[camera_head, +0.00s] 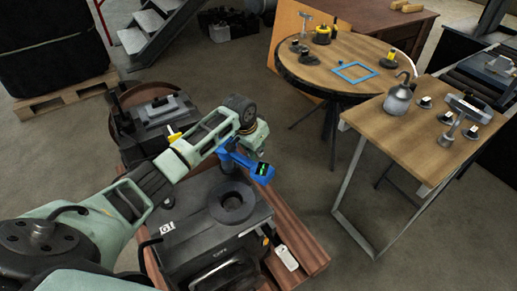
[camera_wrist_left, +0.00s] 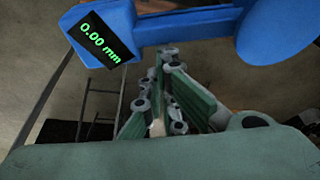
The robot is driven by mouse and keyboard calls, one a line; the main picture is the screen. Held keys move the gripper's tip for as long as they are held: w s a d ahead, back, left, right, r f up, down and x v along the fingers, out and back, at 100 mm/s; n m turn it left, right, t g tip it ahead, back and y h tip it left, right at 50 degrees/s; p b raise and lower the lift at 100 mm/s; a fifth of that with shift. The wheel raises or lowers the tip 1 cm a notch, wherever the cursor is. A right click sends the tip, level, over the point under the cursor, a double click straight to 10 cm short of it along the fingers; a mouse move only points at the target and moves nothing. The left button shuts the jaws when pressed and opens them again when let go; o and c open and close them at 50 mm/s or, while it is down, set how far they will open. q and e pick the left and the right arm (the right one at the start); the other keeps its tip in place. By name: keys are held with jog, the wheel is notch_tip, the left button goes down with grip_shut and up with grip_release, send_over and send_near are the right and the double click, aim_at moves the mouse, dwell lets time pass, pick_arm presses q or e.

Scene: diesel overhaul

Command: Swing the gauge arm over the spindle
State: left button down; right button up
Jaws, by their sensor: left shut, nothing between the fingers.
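The blue gauge arm (camera_head: 240,161) ends in a head with a lit green display (camera_head: 262,172). In the head view this head shows up and right of the spindle's dark round ring (camera_head: 232,213) on the black machine (camera_head: 190,240). In the left wrist view the gauge arm (camera_wrist_left: 190,27) crosses the top, and its display (camera_wrist_left: 103,40) reads 0.00 mm. My left gripper (camera_head: 254,138) is just above and behind the gauge arm, shut and empty. Its green fingers (camera_wrist_left: 168,85) show in the wrist view; I cannot tell whether they touch the gauge. My right gripper is not in view.
The machine stands on a reddish wooden bench (camera_head: 312,255) with a white tag (camera_head: 287,258) at its edge. A wooden table (camera_head: 375,135) with an oil can (camera_head: 398,103) is at right. A round table (camera_head: 310,78) stands behind. Floor between them is clear.

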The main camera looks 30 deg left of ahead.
aim_at(252, 164)
pick_arm(q)
jog(key=s+m+p, duration=0.1)
jog(key=s+m+h+p, duration=0.1)
jog(key=s+m+p, duration=0.2)
jog(key=s+p, duration=0.1)
jog(key=shift+s+a+r+m+g, duration=0.15)
jog(key=shift+s+a+m+g, duration=0.1)
jog(key=shift+m+g, duration=0.15)
jog(key=shift+s+a+m+h+p, duration=0.15)
jog(key=shift+s+a+m+p, duration=0.2)
jog(key=shift+s, duration=0.25)
jog(key=shift+s+a+m+h+p, duration=0.2)
jog(key=shift+s+m+p, duration=0.1)
jog(key=shift+s+m, duration=0.25)
jog(key=shift+s+a+m+h+p, duration=0.15)
jog(key=shift+s+a+m+p, duration=0.15)
jog(key=shift+s, duration=0.35)
jog(key=shift+f, duration=0.2)
jog(key=shift+r, duration=0.1)
jog(key=v, duration=1.2)
jog(key=shift+w, duration=0.25)
